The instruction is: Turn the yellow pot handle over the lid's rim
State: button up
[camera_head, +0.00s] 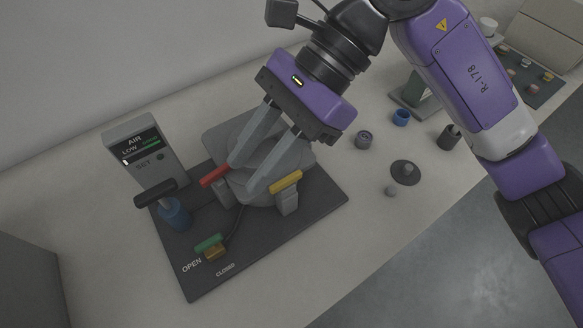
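The yellow pot handle (286,182) sits on a grey post at the lower right side of the grey pot (222,132). My gripper (243,178) reaches down over the pot from the upper right. Its two grey fingers are apart, with nothing clearly seen between them. The right finger's tip is left of the yellow handle and looks apart from it. A red handle (215,176) is left of the fingertips.
The pot stands on a dark base plate (315,215). A grey AIR gauge box (144,150), a black-topped blue lever (174,213) and a green valve handle (208,243) stand left. Several small parts, including a blue cup (401,117), lie right on the pale bench.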

aim_at(288, 178)
jog(key=w+d+f+t+h, duration=0.1)
jog(key=w+d+t+h, duration=0.25)
jog(key=w+d, duration=0.3)
jog(key=shift+g+h, duration=0.25)
jog(key=shift+g, duration=0.1)
jog(key=x, duration=0.8)
jog(key=shift+s+d, duration=0.35)
jog(key=shift+s, duration=0.05)
grip_shut()
